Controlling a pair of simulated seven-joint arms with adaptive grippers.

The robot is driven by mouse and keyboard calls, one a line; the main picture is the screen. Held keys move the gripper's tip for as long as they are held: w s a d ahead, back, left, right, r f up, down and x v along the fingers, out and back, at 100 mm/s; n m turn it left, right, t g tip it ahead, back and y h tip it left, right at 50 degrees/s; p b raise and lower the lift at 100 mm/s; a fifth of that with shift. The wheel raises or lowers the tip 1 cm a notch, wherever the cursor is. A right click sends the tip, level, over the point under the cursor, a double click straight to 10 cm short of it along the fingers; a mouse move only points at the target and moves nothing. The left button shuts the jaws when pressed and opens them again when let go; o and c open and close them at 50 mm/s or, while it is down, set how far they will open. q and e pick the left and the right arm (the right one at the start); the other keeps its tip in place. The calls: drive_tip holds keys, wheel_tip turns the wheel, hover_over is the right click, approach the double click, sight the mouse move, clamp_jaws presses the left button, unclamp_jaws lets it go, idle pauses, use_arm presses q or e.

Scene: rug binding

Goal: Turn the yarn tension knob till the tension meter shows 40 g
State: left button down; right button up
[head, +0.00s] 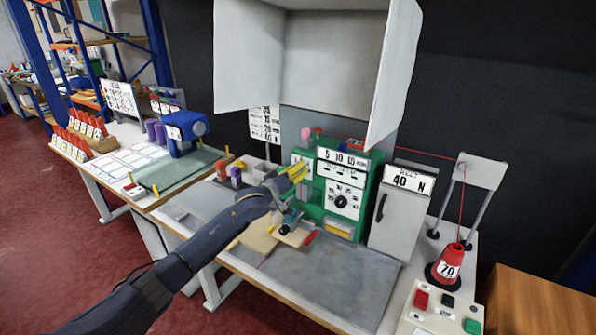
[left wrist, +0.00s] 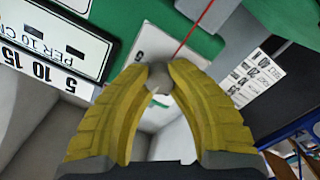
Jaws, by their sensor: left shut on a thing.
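My left gripper (head: 297,172) reaches the upper left of the green machine (head: 366,200). In the left wrist view its two yellow fingers (left wrist: 158,72) are shut on a small grey round knob (left wrist: 158,83). The knob sits before a white plate (left wrist: 148,50) with a "5" on it; the rest of that plate's scale is hidden by the fingers. A red yarn (left wrist: 193,35) runs up from beside the knob. In the head view the fingers hide the knob. I cannot read a tension value in grams. My right gripper is not in view.
A "5 10 15" panel (head: 343,159) and a black dial (head: 341,201) face front on the machine. A grey box with a "BELT 40 N" sign (head: 408,180) stands to its right. A red cone (head: 449,262) marked 70 feeds yarn over a stand (head: 482,171). The grey mat (head: 340,280) is clear.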

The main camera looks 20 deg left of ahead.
use_arm(q)
drive_tip(key=m, duration=0.5)
drive_tip(key=shift+a+r, duration=0.1)
drive_tip(key=shift+r, duration=0.15)
drive_tip(key=m, duration=0.4)
drive_tip(key=shift+m+y, duration=0.3)
drive_tip(key=m, duration=0.5)
drive_tip(key=shift+r, duration=0.1)
drive_tip(key=shift+d+m+y, duration=0.2)
drive_tip(key=shift+m+y, duration=0.1)
drive_tip(key=shift+m, duration=1.8)
drive_tip(key=c, duration=1.4)
unclamp_jaws()
drive_tip(key=shift+d, duration=0.1)
drive_tip(key=o, duration=0.3)
drive_tip(key=shift+f, duration=0.2)
